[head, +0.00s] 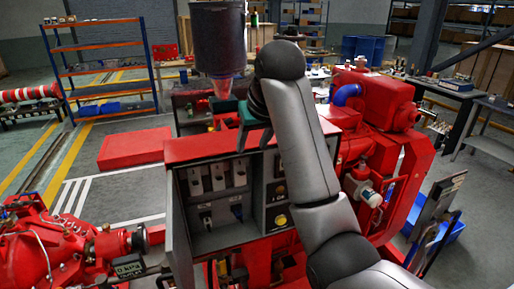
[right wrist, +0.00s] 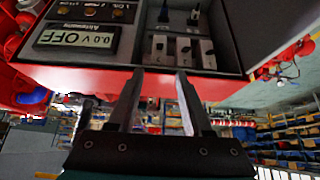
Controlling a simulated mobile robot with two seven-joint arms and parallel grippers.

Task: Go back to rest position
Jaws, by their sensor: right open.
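My right gripper (head: 254,138) is teal and dark, at the end of my grey arm in the head view. It sits at the top front edge of the control panel box (head: 205,150), which has a red top and a grey face with switches. In the right wrist view the two fingers of my right gripper (right wrist: 160,80) are apart with nothing between them. Their tips overlap the box's red edge (right wrist: 80,76); I cannot tell whether they touch it. The panel's display (right wrist: 76,38) reads 0.0 V OFF, upside down. My left gripper is not in view.
A red engine (head: 385,105) stands behind and right of the box. More red machinery (head: 50,250) fills the lower left. A red block (head: 135,148) lies on the floor. A blue shelf rack (head: 105,70) stands back left.

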